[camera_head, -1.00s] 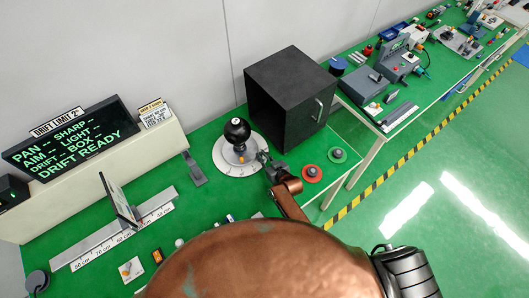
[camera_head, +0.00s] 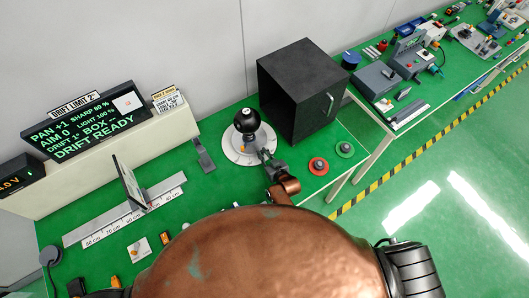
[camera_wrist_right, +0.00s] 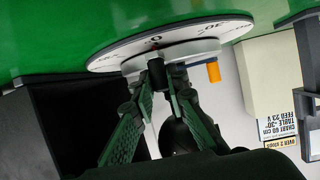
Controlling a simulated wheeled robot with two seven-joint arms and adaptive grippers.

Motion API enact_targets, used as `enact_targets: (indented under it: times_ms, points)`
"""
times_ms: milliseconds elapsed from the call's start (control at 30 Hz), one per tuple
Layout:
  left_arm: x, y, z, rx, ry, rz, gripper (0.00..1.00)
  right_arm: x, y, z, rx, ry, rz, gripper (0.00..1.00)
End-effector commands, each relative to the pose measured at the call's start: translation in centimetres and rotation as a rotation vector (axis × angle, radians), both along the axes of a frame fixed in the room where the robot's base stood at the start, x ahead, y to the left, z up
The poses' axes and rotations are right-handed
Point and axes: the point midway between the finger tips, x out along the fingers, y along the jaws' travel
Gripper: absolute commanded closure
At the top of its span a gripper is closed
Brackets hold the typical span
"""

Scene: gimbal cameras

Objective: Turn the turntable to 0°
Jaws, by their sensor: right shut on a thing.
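The turntable is a white disc (camera_head: 230,147) with degree marks, on the green bench. A black ball-shaped device (camera_head: 247,121) stands on it. In the right wrist view the marked rim (camera_wrist_right: 115,58) shows a "0" just above my right gripper and a "30" farther right. My right gripper (camera_head: 264,155) is at the disc's near right edge. In the right wrist view its fingers (camera_wrist_right: 157,85) close on a small dark tab (camera_wrist_right: 155,73) at the rim. An orange peg (camera_wrist_right: 213,72) juts beside it. My left gripper is not seen.
A display (camera_head: 85,125) reads PAN +1, AIM 0, DRIFT 1°, DRIFT READY. A black box (camera_head: 300,88) stands close right of the turntable. A ruler rail (camera_head: 125,208) with an upright plate lies left.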

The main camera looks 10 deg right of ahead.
Motion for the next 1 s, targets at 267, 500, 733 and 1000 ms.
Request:
enact_targets:
  times_ms: [267, 500, 733, 1000]
  points:
    - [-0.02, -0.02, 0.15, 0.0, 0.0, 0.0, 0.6, 0.05, 0.71, 0.45, 0.003, -0.008, 0.003, 1.0]
    - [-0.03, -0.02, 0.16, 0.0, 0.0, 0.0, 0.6, 0.04, 0.69, 0.45, 0.003, -0.009, 0.002, 1.0]
    - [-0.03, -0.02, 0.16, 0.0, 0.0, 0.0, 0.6, 0.05, 0.65, 0.45, 0.003, -0.009, 0.002, 0.84]
    - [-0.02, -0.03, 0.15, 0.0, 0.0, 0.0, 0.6, -0.09, 0.4, 0.21, 0.0, -0.004, -0.001, 0.68]
